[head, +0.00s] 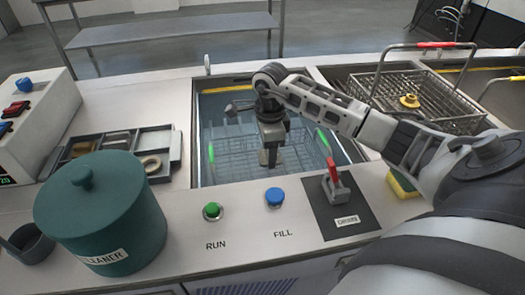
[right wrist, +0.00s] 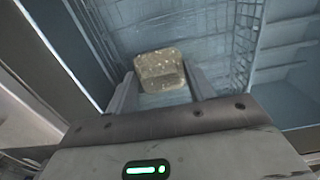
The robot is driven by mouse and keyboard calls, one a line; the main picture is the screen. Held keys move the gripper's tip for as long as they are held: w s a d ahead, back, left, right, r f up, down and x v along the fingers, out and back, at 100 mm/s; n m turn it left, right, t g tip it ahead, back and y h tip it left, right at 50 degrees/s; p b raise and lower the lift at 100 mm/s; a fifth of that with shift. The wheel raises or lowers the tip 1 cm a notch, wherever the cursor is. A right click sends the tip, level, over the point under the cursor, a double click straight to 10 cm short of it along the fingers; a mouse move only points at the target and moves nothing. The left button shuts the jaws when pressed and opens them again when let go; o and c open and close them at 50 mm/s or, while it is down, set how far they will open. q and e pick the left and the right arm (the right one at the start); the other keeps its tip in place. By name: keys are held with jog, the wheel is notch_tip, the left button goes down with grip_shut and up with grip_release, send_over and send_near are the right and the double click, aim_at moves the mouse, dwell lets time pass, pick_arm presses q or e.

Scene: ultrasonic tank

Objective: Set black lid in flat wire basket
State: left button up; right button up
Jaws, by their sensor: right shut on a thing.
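My right gripper (head: 268,157) reaches down into the tank. In the right wrist view, its fingers (right wrist: 161,88) are shut on a small tan, speckled, squarish piece (right wrist: 160,66). I cannot make out a clearly black lid in either view, and the held piece does not look black. A wire basket (head: 226,150) is down in the tank, partly hidden by the gripper; its mesh (right wrist: 208,30) also shows in the right wrist view, below the held piece. Another wire basket (head: 447,105) with a red-gripped handle stands at the right, holding a yellow flanged part (head: 410,101). My left gripper is out of view.
A teal lidded pot (head: 103,215) stands front left, beside a dark cup (head: 30,247). A grey parts tray (head: 172,142) lies behind it. Green (head: 212,210) and blue (head: 275,196) buttons and a red lever (head: 333,174) line the tank's front edge. A yellow sponge (head: 402,186) lies right.

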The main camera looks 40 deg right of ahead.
jog(key=f, duration=0.6)
jog(key=shift+s+d, duration=0.25)
jog(key=shift+d, duration=0.05)
jog(key=shift+f, duration=2.1)
jog(key=o, duration=1.3)
jog(key=shift+o, duration=0.2)
notch_tip(320, 180, up, 12)
